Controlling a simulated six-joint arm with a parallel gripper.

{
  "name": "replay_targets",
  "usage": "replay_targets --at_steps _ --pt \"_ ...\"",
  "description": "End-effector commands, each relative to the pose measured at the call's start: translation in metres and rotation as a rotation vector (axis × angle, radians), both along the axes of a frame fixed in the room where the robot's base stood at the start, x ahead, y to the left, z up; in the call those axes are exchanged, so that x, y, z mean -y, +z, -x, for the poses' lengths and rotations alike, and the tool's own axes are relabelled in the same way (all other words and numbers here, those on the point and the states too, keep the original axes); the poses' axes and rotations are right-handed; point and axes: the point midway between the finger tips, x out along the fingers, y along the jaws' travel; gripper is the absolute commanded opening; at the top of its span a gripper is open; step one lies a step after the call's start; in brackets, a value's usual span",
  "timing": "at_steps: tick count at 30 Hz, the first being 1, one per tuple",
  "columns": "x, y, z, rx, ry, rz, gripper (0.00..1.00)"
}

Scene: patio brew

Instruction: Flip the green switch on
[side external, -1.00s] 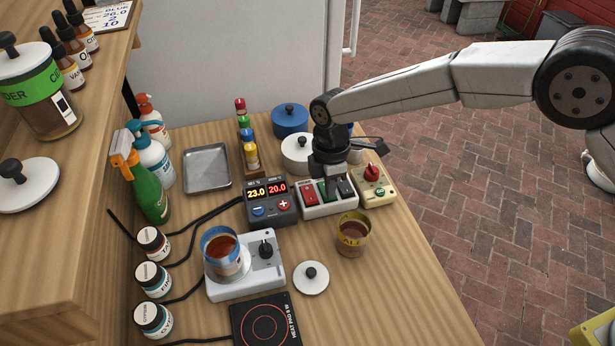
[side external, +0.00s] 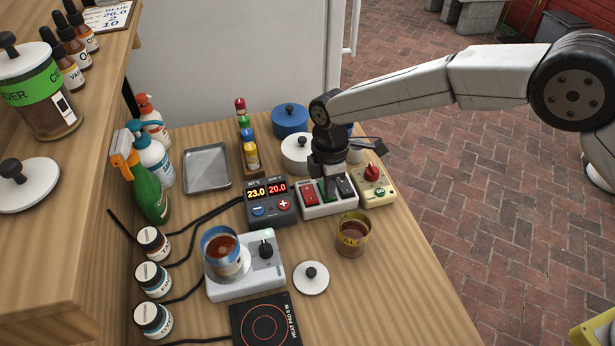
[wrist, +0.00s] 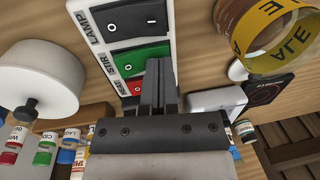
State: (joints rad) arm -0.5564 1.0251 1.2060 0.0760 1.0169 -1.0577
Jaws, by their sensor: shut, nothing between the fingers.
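The switch box (side external: 342,207) is white and has a red, a green and a black rocker switch in a row. The green switch (wrist: 138,58), labelled STIR, shows in the wrist view between the black LAMP switch (wrist: 132,20) and the red HEAT switch (wrist: 131,84). My gripper (side external: 329,195) is shut and empty, pointing down at the green switch and hiding part of it. In the wrist view my gripper's fingertips (wrist: 158,68) overlap the right end of the green switch; they seem to touch it.
A stirrer plate (side external: 245,282) holds a blue-banded beaker (side external: 222,250), with a small pale green light by its knob. An ALE cup (side external: 353,236) stands in front of the switch box. A temperature controller (side external: 270,205) is left of the box, a yellow box with red knob (side external: 374,184) right.

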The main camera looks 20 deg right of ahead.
Motion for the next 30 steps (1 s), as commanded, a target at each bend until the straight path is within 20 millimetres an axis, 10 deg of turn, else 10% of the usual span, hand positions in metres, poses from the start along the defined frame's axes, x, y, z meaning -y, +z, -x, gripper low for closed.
replay_targets --at_steps 30 --pt "0.0 0.022 -0.007 0.003 0.0 -0.001 0.0"
